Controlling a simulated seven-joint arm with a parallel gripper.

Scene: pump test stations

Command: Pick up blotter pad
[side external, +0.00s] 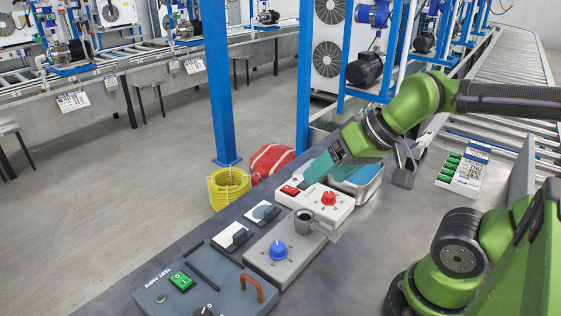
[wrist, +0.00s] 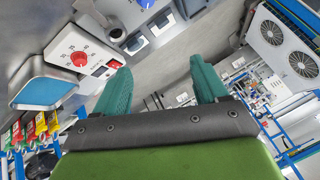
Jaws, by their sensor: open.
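The blue pad, which looks like the blotter pad, lies on a silver metal tray (side external: 368,196). In the side external view the pad (side external: 367,173) is partly hidden behind my gripper. In the wrist view the pad (wrist: 43,83) is at the left, outside the fingers. My gripper (side external: 312,178) has teal fingers that point down and left, above the back edge of the bench near the white control box. In the wrist view my gripper (wrist: 160,68) is open, with nothing between its fingers.
The white box with a red knob (side external: 328,198) and a grey box with a blue knob (side external: 278,249) stand on the bench. A blue post (side external: 218,90) rises behind it. A yellow hose coil (side external: 229,188) and a red bundle (side external: 271,160) lie beyond the bench.

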